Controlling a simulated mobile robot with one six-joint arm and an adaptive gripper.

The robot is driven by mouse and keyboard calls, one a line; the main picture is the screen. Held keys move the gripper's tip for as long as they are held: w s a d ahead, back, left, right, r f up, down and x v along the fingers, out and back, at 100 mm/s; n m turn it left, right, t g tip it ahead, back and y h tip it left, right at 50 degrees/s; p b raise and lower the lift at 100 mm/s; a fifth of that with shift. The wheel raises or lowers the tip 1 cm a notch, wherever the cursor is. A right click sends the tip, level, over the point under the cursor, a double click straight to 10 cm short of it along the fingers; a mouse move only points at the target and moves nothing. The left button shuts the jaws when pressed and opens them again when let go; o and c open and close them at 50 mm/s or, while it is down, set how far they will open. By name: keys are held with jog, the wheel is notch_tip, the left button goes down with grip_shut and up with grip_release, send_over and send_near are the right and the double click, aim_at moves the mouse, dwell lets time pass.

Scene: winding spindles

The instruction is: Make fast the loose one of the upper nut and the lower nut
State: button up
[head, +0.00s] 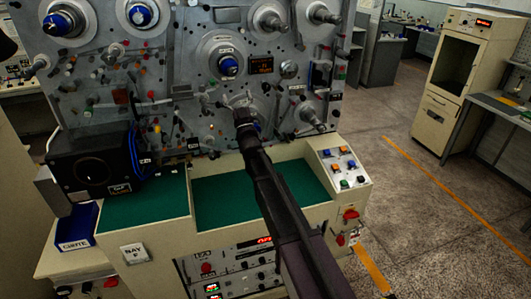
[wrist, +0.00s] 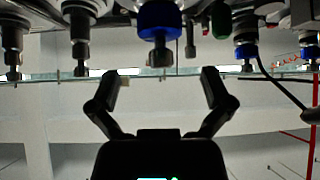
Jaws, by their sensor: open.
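A blue nut (head: 228,66) sits on a spindle hub in the upper middle of the machine panel, with a small label above it. My gripper (head: 238,100) is below it, close to the panel, and my arm hides what lies behind. A bit of blue shows beside the gripper; I cannot tell whether it is the lower nut. In the wrist view, my gripper (wrist: 160,76) is open, its fingers apart. A blue nut (wrist: 159,18) with a metal tip is ahead between the fingers, apart from them. I cannot see which nut is loose.
Other spindles and knobs crowd the panel around the gripper, with a smaller blue-collared part (wrist: 245,50) to the right in the wrist view. A green work surface (head: 232,200) and a button box (head: 338,165) lie below.

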jog(key=s+d+f+m+g+h+b, duration=0.1)
jog(key=d+f+g+h, duration=0.2)
jog(key=f, duration=0.6)
jog(key=s+d+f+m+g+h+b, duration=0.2)
jog(key=d+f+g, duration=0.4)
jog(key=f, duration=0.4)
jog(key=shift+s+d+h, duration=0.25)
jog(key=shift+d+h, duration=0.2)
jog(key=shift+h, duration=0.05)
jog(key=shift+f, duration=0.1)
jog(key=s+d+f+m+g+h+b, duration=0.1)
jog(key=s+d+f+g, duration=0.35)
jog(key=s+f, duration=0.25)
jog(key=s+d+f+g+h, duration=0.2)
jog(key=s+d+f+g, duration=0.25)
jog(key=s+f, duration=0.2)
jog(key=s+d+f+g, duration=0.2)
jog(key=s+d+g, duration=0.1)
jog(key=s, duration=0.5)
jog(key=s+d+f+m+g, duration=0.1)
jog(key=s+d+f+g, duration=0.1)
jog(key=s, duration=0.7)
jog(key=shift+s+d+f+g+b, duration=0.25)
jog(key=shift+d+g+b, duration=0.25)
jog(key=shift+g, duration=0.7)
